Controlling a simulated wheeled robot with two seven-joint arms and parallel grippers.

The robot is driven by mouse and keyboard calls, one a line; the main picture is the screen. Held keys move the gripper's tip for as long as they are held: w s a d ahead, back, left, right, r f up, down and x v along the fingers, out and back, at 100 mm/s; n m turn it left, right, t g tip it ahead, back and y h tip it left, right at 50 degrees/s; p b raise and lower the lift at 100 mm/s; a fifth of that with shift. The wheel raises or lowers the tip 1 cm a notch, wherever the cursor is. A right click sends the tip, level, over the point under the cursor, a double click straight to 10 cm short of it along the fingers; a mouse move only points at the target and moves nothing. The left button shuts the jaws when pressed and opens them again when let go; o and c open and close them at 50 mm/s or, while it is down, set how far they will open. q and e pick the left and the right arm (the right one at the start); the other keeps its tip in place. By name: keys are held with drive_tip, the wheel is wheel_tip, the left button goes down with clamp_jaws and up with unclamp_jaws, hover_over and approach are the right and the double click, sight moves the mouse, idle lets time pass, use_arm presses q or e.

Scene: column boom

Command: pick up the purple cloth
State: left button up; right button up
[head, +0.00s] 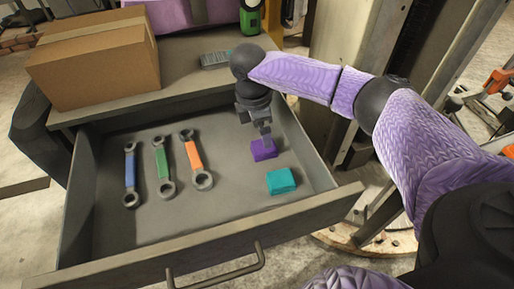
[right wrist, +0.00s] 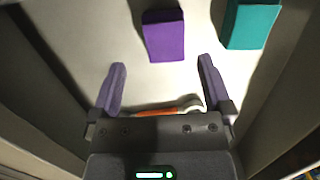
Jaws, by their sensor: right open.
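The purple cloth (head: 264,150) is a small folded block lying on the floor of the open drawer, towards its right side. In the right wrist view the cloth (right wrist: 163,36) lies ahead of the fingertips, roughly centred between their lines. My right gripper (head: 266,138) reaches down into the drawer just above and behind the cloth in the head view. In the right wrist view my right gripper (right wrist: 160,78) is open, with nothing between its fingers. My left gripper is not in view.
A teal cloth (head: 281,181) lies close to the purple one. Wrenches with blue (head: 130,173), green (head: 162,165) and orange (head: 194,156) handles lie to the left. The drawer (head: 205,242) has raised walls. A cardboard box (head: 95,60) stands on the bench above.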

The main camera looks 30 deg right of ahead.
sight(264, 149)
drive_tip(key=f+b, duration=0.1)
drive_tip(key=f, duration=0.1)
drive_tip(key=f+b, duration=0.1)
drive_tip(key=f, duration=0.1)
drive_tip(key=f+b, duration=0.1)
drive_tip(key=f, duration=0.1)
drive_tip(key=shift+s+d+f, duration=0.2)
drive_tip(key=shift+s+d, duration=0.05)
drive_tip(key=shift+s, duration=0.15)
drive_tip(key=shift+r, duration=0.15)
drive_tip(key=c, duration=1.2)
use_arm(q)
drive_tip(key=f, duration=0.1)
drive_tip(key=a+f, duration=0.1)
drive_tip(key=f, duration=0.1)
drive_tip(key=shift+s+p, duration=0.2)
drive_tip(key=shift+p, duration=0.1)
use_arm(e)
drive_tip(key=shift+r, duration=0.1)
drive_tip(key=shift+c, duration=0.2)
